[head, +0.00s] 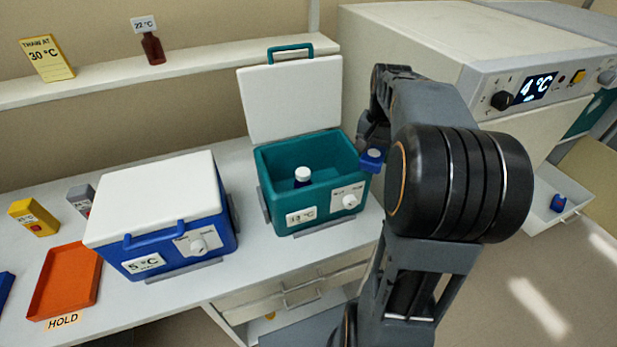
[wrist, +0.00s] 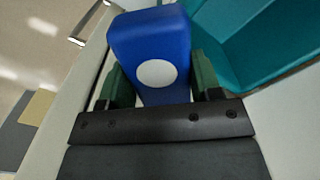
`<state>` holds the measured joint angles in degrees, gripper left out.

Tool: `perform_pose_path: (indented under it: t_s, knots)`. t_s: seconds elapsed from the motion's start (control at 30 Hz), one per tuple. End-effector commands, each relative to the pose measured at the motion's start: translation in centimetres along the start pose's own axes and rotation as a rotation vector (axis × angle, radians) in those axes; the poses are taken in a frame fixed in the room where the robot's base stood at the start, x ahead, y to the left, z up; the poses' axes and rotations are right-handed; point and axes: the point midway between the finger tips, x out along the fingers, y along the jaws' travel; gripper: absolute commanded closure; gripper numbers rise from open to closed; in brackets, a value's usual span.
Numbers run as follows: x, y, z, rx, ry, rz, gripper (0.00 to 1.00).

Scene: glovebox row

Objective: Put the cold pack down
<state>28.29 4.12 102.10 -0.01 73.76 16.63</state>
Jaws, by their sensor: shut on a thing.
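The cold pack (wrist: 150,50) is a blue block with a white round spot. In the wrist view it sits between the two green fingers of my gripper (wrist: 160,92), which is shut on it. In the head view the blue pack (head: 371,159) shows just right of the open teal cooler (head: 312,214), near its right rim. My arm hides most of the gripper there. In the wrist view the teal cooler (wrist: 255,45) lies to the upper right of the pack.
The teal cooler's lid is up; a white-capped bottle (head: 302,176) stands inside. A closed blue cooler (head: 168,225) and an empty orange HOLD tray (head: 66,281) are to the left. An open white drawer (head: 548,205) with a blue item is at the right. The bench (head: 250,265) has bare room in front.

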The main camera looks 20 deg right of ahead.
Motion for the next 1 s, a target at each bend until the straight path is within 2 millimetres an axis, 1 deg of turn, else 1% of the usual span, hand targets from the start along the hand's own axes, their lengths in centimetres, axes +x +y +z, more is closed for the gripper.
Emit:
perform_pose_path:
  t_s: [0.07, 0.17, 0.4, 0.47, 0.5, 0.53, 0.57, 0.6, 0.7, 0.9, 1.0]
  knots:
    - [0.1, -0.9, -0.1, 0.0, -0.002, 0.0, 0.71]
    - [1.0, -2.8, -0.2, 0.002, -0.004, 0.001, 0.71]
    - [3.6, -8.7, -0.7, 0.004, -0.003, 0.001, 0.71]
    - [5.0, -9.5, -0.8, 0.005, -0.005, 0.002, 0.71]
    - [5.7, -10.0, -0.8, 0.006, -0.005, 0.002, 0.75]
    - [6.2, -10.4, -0.8, 0.006, -0.005, 0.002, 0.75]
    - [6.6, -10.8, -0.8, 0.005, -0.005, 0.002, 0.81]
    - [7.1, -11.2, -0.9, 0.005, -0.005, 0.002, 0.81]
    - [8.0, -12.0, -0.9, 0.005, -0.003, 0.001, 0.8]
    - [8.9, -12.7, -1.0, 0.005, -0.002, 0.001, 0.8]
    - [9.8, -13.5, -1.0, 0.004, -0.003, 0.001, 0.8]
